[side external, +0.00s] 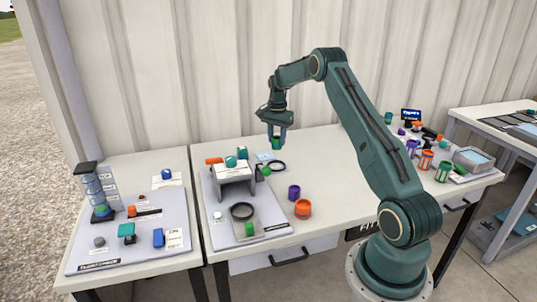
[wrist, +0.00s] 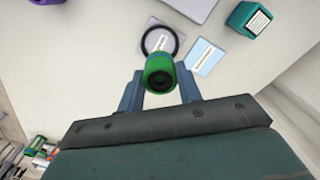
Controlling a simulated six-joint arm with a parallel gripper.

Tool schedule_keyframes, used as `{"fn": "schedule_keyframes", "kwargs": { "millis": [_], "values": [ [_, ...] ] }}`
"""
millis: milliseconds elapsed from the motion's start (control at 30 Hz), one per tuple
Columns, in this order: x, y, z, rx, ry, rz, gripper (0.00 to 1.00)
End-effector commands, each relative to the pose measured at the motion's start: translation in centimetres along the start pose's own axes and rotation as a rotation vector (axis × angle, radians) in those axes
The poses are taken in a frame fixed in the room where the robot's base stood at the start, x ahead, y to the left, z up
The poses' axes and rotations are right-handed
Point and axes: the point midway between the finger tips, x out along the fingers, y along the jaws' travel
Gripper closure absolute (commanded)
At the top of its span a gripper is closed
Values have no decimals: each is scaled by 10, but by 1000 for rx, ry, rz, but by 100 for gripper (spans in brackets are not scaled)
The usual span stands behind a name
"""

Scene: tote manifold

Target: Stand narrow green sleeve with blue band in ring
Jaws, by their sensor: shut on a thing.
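The narrow green sleeve (side external: 276,143) is held between the fingers of my gripper (side external: 277,134), in the air above the back of the middle table. In the wrist view the green sleeve (wrist: 160,70) sits between the two blue-grey fingers (wrist: 158,88), with a dark round opening toward the camera. I cannot make out its blue band clearly. A black ring (side external: 277,174) lies flat on the table below the sleeve. In the wrist view the ring (wrist: 145,33) is beyond the sleeve, which hides part of its near edge. The sleeve is apart from the ring.
A pale blue card (wrist: 207,55) lies beside the ring. A grey raised stand (side external: 233,172) with green pieces is left of it. Purple (side external: 294,191) and orange (side external: 303,208) cups stand in front. Several coloured cylinders and a bin (side external: 473,160) crowd the right.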

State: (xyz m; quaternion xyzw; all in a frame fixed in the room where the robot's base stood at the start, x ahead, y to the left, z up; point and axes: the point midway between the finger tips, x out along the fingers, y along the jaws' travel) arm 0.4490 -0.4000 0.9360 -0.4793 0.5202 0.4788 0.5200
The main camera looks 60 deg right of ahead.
Motion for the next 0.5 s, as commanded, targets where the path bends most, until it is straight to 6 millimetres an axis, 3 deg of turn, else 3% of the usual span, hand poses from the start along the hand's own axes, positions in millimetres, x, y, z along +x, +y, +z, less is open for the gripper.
{"fn": "schedule_keyframes", "kwargs": {
  "millis": [500],
  "values": [
    [23,0,1,0,-1,1,92]
  ]
}}
